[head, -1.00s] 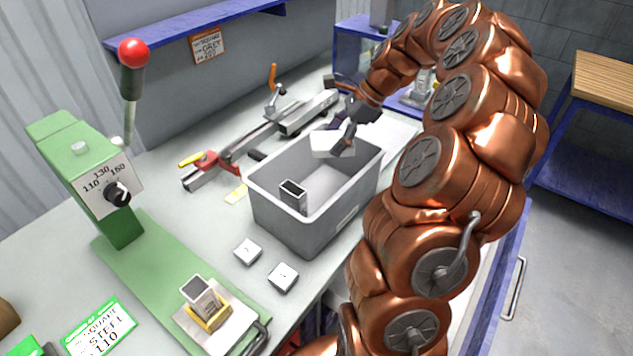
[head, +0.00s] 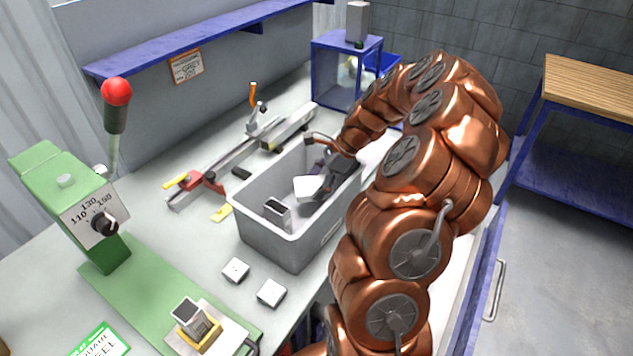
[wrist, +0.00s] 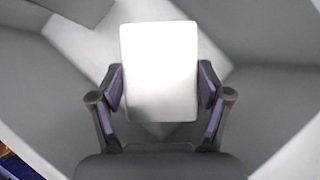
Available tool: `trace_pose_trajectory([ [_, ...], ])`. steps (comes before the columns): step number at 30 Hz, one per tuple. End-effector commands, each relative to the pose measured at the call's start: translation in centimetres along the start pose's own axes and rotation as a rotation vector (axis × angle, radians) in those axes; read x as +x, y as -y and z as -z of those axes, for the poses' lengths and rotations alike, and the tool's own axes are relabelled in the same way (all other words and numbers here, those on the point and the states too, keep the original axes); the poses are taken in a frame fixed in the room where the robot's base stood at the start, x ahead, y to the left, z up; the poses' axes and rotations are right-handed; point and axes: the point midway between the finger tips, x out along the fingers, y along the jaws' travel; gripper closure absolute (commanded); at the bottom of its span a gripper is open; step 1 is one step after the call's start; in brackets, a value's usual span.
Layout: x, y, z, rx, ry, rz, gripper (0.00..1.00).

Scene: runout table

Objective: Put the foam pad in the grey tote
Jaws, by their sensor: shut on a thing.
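The foam pad (head: 307,187) is a white, flat, rounded rectangle. My gripper (wrist: 160,92) is shut on it, with a purple-lined finger at each side of the pad in the wrist view (wrist: 160,60). The grey tote (head: 290,245) stands on the bench in the head view, open at the top. The pad and my gripper are inside the tote's opening, toward its far right end. I cannot tell whether the pad touches the floor of the tote. My arm hides part of the tote's right side.
A grey square tube piece (head: 277,211) is in the near end of the tote. Two small white blocks (head: 235,270) lie in front of it. A green lever press (head: 75,215) stands at left. A clamp rail (head: 245,160) lies behind the tote. A blue-framed box (head: 340,75) stands at the back.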

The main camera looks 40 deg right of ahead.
Motion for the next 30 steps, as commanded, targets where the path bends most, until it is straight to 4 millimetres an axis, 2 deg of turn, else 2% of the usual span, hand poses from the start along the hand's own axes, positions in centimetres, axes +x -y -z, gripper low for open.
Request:
trace_pose_trajectory([
  [18,1.02,0.01,0.68,0.0,-0.001,0.0,0.38],
  [19,1.01,0.01,0.68,0.0,-0.001,0.0,0.22],
  [24,1.01,0.01,0.69,0.0,-0.001,0.0,0.05],
  [26,1.0,0.01,0.68,0.0,-0.001,0.0,0.0],
  [30,1.0,0.01,0.68,0.0,-0.001,0.0,0.0],
])
